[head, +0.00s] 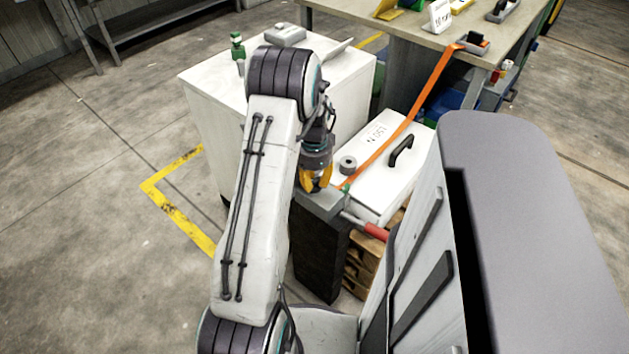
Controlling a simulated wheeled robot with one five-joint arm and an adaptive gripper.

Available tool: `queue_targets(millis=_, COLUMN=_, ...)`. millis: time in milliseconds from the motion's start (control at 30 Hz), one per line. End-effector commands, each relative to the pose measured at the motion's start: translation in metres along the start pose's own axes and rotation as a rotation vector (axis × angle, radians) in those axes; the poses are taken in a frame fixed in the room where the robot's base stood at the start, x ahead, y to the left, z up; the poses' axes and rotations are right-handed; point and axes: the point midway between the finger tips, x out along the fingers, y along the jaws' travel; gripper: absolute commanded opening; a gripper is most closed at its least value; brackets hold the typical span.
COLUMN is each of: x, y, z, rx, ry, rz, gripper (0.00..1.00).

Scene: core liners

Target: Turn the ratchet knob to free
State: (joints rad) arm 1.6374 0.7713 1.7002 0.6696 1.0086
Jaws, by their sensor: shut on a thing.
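My gripper (316,184), with yellow-orange fingers, points down at the grey top of a dark post (322,250). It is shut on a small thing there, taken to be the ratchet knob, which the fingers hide. Which way the knob is turned cannot be seen. An orange strap (412,112) runs from the back table down to the post beside my fingers. A small green piece (346,187) shows at its lower end. A bar with a red grip (376,232) sticks out from the post to the right.
A workbench (400,45) is at the back. Floor is clear at left.

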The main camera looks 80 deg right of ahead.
Motion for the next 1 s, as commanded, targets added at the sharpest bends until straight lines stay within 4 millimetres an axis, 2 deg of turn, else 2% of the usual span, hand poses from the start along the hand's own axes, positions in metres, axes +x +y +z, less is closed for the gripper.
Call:
queue_targets(millis=433, x=0.0011, y=0.0007, z=0.0005, rx=0.012, ry=-0.001, rz=0.002, gripper=0.00)
queue_targets(millis=467, x=0.0011, y=0.0007, z=0.0005, rx=0.012, ry=-0.001, rz=0.002, gripper=0.25)
queue_targets(millis=700, x=0.0007, y=0.0004, z=0.0003, rx=0.011, ry=-0.001, rz=0.001, gripper=0.46)
queue_targets(millis=767, x=0.0005, y=0.0003, z=0.0003, rx=0.011, ry=-0.001, rz=0.001, gripper=0.50)
queue_targets(millis=1000, x=-0.0003, y=0.0001, z=0.0001, rx=0.011, ry=0.000, rz=0.000, gripper=0.50)
